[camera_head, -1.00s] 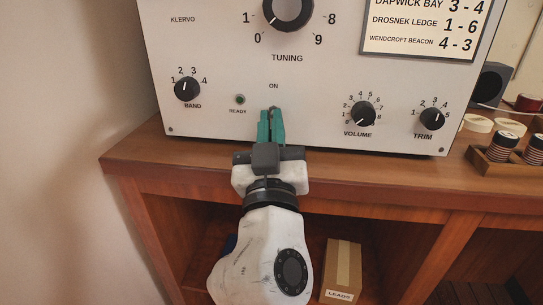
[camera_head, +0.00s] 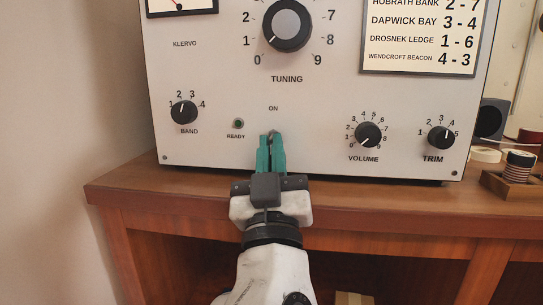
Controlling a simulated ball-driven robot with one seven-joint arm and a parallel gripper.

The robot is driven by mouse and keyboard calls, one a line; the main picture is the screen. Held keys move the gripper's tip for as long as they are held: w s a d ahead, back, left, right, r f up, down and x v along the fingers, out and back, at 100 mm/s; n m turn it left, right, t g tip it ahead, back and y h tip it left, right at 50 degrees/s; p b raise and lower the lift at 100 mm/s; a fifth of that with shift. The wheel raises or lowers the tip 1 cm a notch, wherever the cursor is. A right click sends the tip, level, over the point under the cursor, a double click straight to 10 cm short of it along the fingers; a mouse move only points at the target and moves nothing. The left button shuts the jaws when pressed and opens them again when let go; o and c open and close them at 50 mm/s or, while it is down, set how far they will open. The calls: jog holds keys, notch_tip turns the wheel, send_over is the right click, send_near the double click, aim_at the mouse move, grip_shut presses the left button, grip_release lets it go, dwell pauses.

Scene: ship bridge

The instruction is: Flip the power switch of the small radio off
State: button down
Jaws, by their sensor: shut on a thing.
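The small radio (camera_head: 210,60) is a pale front panel with black knobs, standing on a wooden desk. The power switch (camera_head: 272,134) is under the ON label, below the tuning knob; only its tip shows between my fingertips. My gripper (camera_head: 271,142) has green fingers reaching up to the panel, shut on the switch. The fingers hide most of the switch, so I cannot tell its exact position. The READY lamp (camera_head: 238,123) to its left looks dark green.
The BAND knob (camera_head: 184,112) is left of my gripper; the VOLUME knob (camera_head: 368,135) and TRIM knob (camera_head: 441,138) are to the right. A wooden tray (camera_head: 507,187) with round pieces stands at the right on the desk (camera_head: 130,187).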

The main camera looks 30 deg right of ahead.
jog(key=c, duration=1.2)
grip_release()
jog(key=shift+c, duration=0.2)
jog(key=b+v, duration=0.2)
jog(key=v, duration=0.9)
